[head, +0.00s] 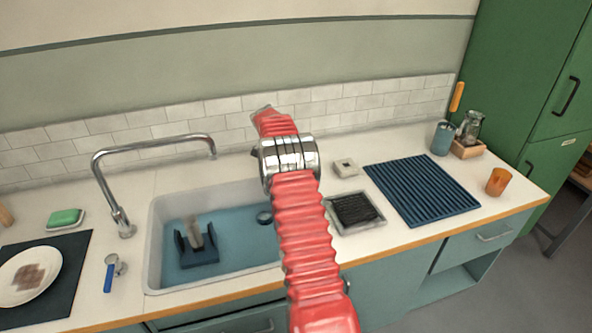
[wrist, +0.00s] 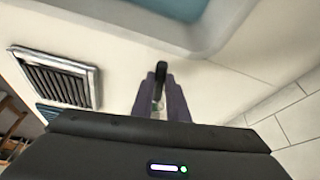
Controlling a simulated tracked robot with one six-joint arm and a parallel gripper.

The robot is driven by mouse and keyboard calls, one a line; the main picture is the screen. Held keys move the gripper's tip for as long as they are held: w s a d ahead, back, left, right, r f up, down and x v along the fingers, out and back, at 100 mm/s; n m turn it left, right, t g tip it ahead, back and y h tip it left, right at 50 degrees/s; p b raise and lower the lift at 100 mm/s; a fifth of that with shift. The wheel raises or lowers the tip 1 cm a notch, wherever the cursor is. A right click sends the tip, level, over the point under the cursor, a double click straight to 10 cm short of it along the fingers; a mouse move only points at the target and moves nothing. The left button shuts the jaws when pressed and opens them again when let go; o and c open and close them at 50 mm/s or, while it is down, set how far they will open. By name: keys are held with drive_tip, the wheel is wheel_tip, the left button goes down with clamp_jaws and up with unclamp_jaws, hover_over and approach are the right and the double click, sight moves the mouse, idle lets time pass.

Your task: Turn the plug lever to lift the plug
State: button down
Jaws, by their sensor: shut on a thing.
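In the wrist view a short dark lever (wrist: 161,72), which I take to be the plug lever, stands up between my gripper's purple-grey fingers (wrist: 160,96). The fingers are shut on it, on the pale counter beside the sink rim. In the head view my red arm hides the lever and the fingertips. The sink (head: 157,245) holds bluish water. A dark round thing (head: 264,217), perhaps the plug, shows near its right side; whether it is raised I cannot tell.
A dark rack (head: 197,258) with a brownish item stands in the sink. A chrome tap (head: 97,178) arches behind it. A black grid tray (head: 355,211), a small pale block (head: 345,167) and a ribbed blue mat (head: 422,190) lie right of my arm. A tiled wall (head: 350,100) runs behind.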

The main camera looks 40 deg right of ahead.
drive_tip(key=c, duration=1.7)
unclamp_jaws()
drive_tip(key=shift+s+d, duration=0.1)
drive_tip(key=shift+s, duration=0.05)
drive_tip(key=shift+r, duration=0.1)
drive_tip(key=v, duration=1.3)
drive_tip(key=shift+a+r, duration=0.15)
drive_tip(key=shift+a, duration=0.1)
